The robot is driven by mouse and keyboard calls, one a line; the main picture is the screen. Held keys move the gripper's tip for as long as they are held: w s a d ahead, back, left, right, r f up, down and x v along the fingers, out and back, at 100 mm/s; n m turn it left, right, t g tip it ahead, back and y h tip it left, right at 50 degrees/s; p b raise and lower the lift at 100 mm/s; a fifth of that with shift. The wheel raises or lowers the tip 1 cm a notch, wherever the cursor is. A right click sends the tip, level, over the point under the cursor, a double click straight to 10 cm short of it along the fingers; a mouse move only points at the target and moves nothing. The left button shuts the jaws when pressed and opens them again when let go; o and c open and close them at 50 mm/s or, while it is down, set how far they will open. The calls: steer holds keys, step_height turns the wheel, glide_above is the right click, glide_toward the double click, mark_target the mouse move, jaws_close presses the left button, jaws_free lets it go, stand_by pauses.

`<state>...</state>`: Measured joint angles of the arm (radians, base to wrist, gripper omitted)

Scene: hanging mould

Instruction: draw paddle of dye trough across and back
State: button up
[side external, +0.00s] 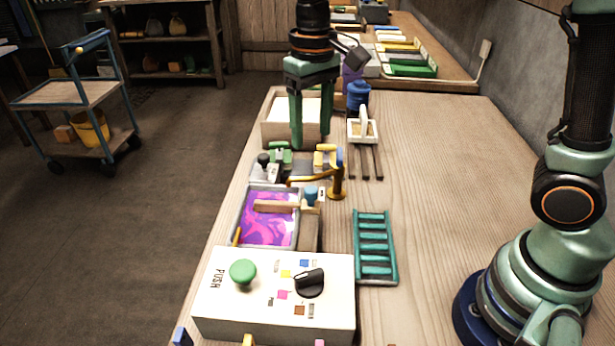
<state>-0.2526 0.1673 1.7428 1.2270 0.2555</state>
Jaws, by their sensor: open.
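The dye trough (297,232) lies on the bench left of centre, a shallow rectangular tray with swirled pink and purple dye. A light wooden paddle bar (272,206) lies across its upper part. The bar's right end meets a block with a blue knob (311,192) at the trough's right side. My gripper (311,142) points down with its two green fingers apart and nothing visible between them. It appears farther back than the paddle, near the wooden tray. Its height above the bench is hard to tell.
A white control box (225,308) with a green button and black knob stands in front. A brass post (338,180) with an arm stands behind the paddle block. A teal rack (374,247), a wooden tray (268,137) and a blue jar (358,95) are nearby.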

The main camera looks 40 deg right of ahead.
mark_target(311, 189)
steer(key=f, duration=1.2)
steer(key=shift+s+a+f, duration=0.15)
steer(key=shift+s+a, duration=0.05)
jaws_close()
stand_by(1.2)
